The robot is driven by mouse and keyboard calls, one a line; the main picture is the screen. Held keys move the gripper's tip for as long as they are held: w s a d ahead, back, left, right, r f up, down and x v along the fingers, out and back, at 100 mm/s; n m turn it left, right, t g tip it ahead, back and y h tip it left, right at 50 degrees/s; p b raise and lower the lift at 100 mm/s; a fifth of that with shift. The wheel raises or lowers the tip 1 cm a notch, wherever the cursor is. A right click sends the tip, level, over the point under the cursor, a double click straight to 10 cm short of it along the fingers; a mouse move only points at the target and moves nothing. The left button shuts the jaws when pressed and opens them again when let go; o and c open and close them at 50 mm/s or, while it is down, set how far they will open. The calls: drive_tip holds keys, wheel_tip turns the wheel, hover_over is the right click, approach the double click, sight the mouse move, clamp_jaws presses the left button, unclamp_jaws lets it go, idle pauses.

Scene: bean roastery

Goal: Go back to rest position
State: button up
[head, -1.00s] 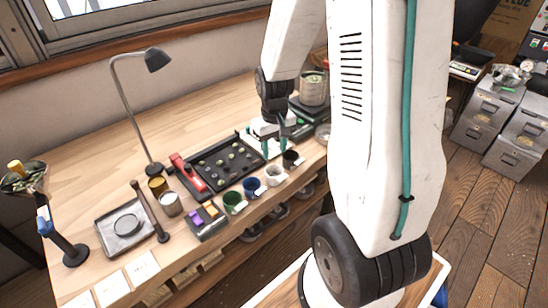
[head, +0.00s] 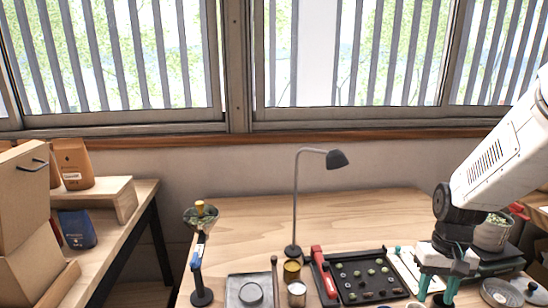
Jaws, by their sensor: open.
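My gripper (head: 436,290) is at the lower right of the head view, with its two green fingers pointing down and apart, and nothing shows between them. It is over the right part of the wooden table, just right of the black tray. My white arm comes in from the right edge. The spot right under the fingertips is cut off or hidden by the frame's lower edge.
The black tray (head: 349,295) holds several green beans. A desk lamp (head: 296,200), a grey square tray (head: 231,292), small tins (head: 297,288) and a stand (head: 201,270) are on the table (head: 260,222). A shelf table (head: 140,205) with bags is left. The table's back is clear.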

drive_tip(key=s+a+r+n+t, duration=0.1)
drive_tip(key=s+a+r, duration=0.5)
drive_tip(key=s+r, duration=0.1)
drive_tip(key=s+a+r+n+t, duration=0.1)
drive_tip(key=s+a+r+t, duration=0.1)
drive_tip(key=s+a+r, duration=0.4)
wheel_tip(320, 180, up, 4)
drive_tip(key=shift+s+f+n+h, duration=0.15)
drive_tip(key=shift+s+n+h, duration=0.2)
drive_tip(key=shift+s, duration=0.2)
